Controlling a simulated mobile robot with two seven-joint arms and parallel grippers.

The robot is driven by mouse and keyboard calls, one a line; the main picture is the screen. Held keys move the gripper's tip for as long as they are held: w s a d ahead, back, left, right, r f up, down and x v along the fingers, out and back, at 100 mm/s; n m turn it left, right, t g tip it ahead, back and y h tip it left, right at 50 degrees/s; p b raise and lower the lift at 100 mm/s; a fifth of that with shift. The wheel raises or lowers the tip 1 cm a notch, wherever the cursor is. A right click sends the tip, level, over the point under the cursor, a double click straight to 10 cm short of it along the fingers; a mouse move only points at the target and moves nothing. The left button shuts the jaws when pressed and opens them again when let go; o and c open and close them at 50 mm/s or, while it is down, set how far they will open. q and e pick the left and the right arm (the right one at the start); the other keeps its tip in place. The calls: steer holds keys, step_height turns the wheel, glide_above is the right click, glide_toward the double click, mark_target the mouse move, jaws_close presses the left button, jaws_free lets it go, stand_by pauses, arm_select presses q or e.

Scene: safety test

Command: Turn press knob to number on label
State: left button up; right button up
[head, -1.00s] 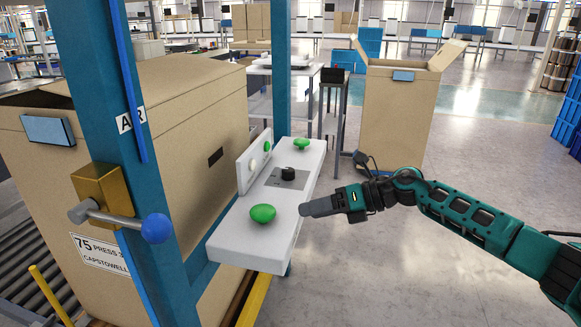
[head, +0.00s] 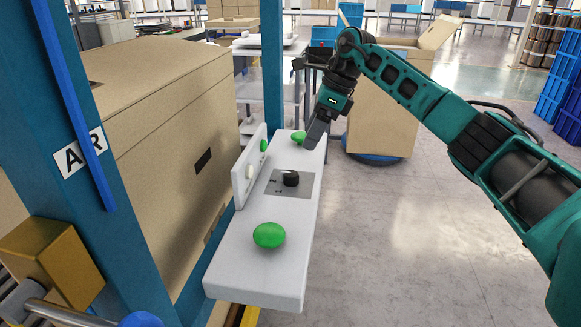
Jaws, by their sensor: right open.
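The press knob (head: 291,179) is a small black dial on a grey plate (head: 272,188) with small marks beside it. It sits on the white control panel (head: 236,272) between two green mushroom buttons, the near one (head: 269,235) and the far one (head: 298,138). My right gripper (head: 311,146) points down over the panel's far right edge, beyond the knob and close to the far green button. It is apart from the knob and holds nothing that I can see. My left gripper is not in view.
A blue post (head: 271,70) rises behind the panel and a wider blue post (head: 85,150) stands at the left. A large cardboard box (head: 170,110) is left of the panel. An open carton (head: 378,118) stands behind my right arm. The floor right of the panel is clear.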

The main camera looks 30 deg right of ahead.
mark_target(292, 173)
steer(key=x, duration=0.9)
steer(key=shift+a+f+b, duration=0.2)
steer(key=shift+f+b, duration=0.2)
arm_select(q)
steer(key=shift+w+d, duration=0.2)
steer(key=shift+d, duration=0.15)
arm_select(e)
steer(key=shift+w+a+f, duration=0.2)
steer(key=shift+f, duration=0.35)
steer(key=shift+c, duration=0.3)
steer(key=c, duration=1)
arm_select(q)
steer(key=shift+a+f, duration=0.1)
